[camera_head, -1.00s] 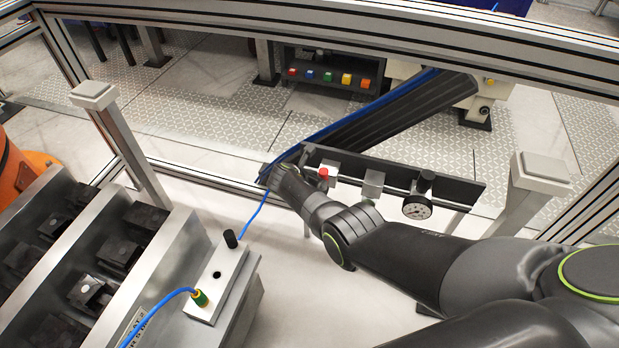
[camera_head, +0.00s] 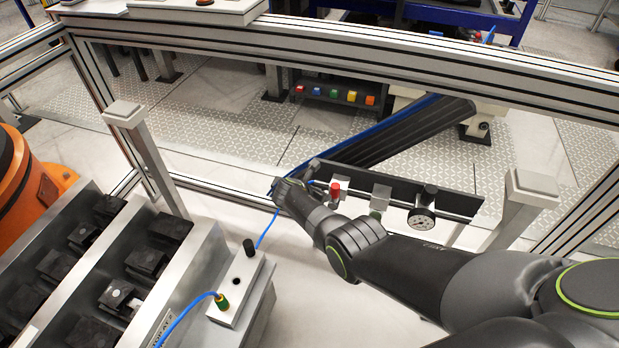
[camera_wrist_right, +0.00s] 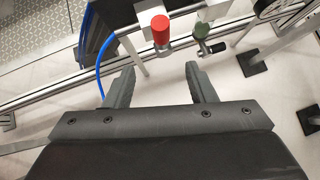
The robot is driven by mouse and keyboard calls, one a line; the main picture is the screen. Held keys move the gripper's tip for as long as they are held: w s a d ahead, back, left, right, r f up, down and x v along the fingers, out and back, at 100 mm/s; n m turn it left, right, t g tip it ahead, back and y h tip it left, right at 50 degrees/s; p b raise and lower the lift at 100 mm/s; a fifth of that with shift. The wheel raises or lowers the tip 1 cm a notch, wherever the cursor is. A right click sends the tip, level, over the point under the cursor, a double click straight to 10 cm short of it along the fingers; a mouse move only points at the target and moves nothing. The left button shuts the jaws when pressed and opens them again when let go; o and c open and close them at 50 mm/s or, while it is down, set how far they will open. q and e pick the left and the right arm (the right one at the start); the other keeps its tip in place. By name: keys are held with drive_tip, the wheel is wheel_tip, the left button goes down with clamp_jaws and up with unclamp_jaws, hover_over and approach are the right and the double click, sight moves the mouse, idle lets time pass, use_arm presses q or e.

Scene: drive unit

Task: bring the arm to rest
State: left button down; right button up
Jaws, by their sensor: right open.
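My right arm comes in from the lower right in the head view, and its wrist end (camera_head: 290,193) is beside the valve and gauge assembly. In the right wrist view my right gripper (camera_wrist_right: 157,80) is open, with its two fingers apart and nothing between them. A red knob (camera_wrist_right: 161,30) and a dark green knob (camera_wrist_right: 201,31) lie just beyond the fingertips. The red knob also shows in the head view (camera_head: 335,190), close to my wrist. The fingers are hidden in the head view. My left gripper does not show.
A blue hose (camera_wrist_right: 101,68) runs next to the left finger. A metal block with a black plug (camera_head: 249,247) stands at lower left, beside a rack of dark parts (camera_head: 80,290). A metal post (camera_head: 520,205) stands at right.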

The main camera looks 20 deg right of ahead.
drive_tip(key=s+d+f+m+g+y, duration=0.2)
drive_tip(key=s+f+m, duration=0.4)
drive_tip(key=s+f, duration=0.6)
drive_tip(key=s+d+f+m+g+y, duration=0.15)
drive_tip(key=s+f+m, duration=0.35)
drive_tip(key=s+f, duration=0.7)
drive_tip(key=s+d+f+m, duration=0.1)
drive_tip(key=s+m, duration=0.4)
drive_tip(key=s, duration=0.6)
drive_tip(key=s+d+f+m+y, duration=0.1)
drive_tip(key=s+m, duration=0.4)
drive_tip(key=s, duration=0.7)
drive_tip(key=s+d+f+m+g+y, duration=0.1)
drive_tip(key=s+d+f+m, duration=0.2)
drive_tip(key=s, duration=0.9)
drive_tip(key=shift+s+f+m, duration=0.15)
drive_tip(key=shift+f+m, duration=0.5)
drive_tip(key=shift+m, duration=0.55)
